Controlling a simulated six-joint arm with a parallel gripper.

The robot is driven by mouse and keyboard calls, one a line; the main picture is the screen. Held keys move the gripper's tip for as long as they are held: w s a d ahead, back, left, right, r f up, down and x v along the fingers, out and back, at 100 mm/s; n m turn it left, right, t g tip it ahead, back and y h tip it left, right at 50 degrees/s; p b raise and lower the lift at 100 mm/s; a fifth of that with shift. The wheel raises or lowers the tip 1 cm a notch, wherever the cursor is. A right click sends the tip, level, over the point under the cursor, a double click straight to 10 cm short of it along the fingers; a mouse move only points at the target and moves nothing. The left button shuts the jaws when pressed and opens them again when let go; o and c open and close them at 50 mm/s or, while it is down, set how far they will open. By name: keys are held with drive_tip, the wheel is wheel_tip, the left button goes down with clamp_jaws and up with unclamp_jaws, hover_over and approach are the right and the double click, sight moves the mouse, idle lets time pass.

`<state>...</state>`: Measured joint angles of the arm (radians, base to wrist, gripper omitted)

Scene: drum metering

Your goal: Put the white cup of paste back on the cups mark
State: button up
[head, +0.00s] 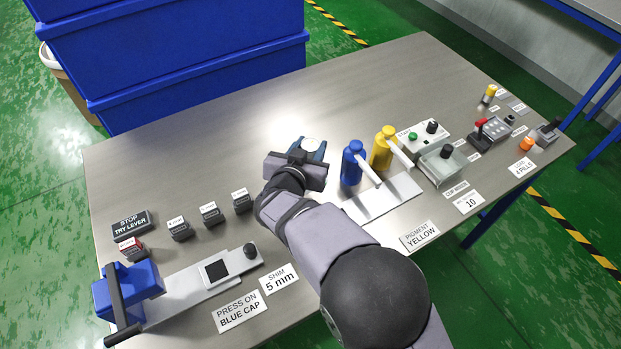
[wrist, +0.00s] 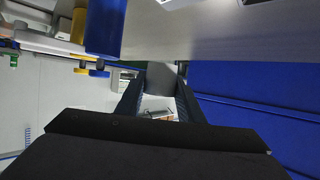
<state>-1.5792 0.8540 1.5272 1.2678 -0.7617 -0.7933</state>
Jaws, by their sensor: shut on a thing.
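The white cup (head: 312,144) is between the fingers of my gripper (head: 307,151), over the middle of the table; only its pale round top shows in the head view. In the wrist view a grey-looking body of the cup (wrist: 161,76) sits between the two dark fingertips of my gripper (wrist: 160,93). The gripper is shut on it. I cannot tell whether the cup touches the table or hangs just above it. The paste cannot be made out. I cannot pick out the cups mark; my gripper and arm hide part of the table.
A blue pump bottle (head: 352,166) and a yellow one (head: 383,148) stand close to the right of my gripper. Several small dark labelled blocks (head: 209,213) and a blue lever press (head: 128,290) are at left. The table (head: 190,150) is bare behind and left of my gripper.

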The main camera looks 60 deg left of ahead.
drive_tip(key=shift+f+p, duration=0.65)
drive_tip(key=shift+f, duration=4.35)
drive_tip(key=shift+f, duration=0.15)
drive_tip(key=o, duration=1.2)
drive_tip(key=shift+c, duration=0.2)
drive_tip(key=shift+r, duration=0.2)
drive_tip(key=b+v, duration=0.1)
drive_tip(key=v, duration=1.1)
drive_tip(key=shift+b, duration=0.4)
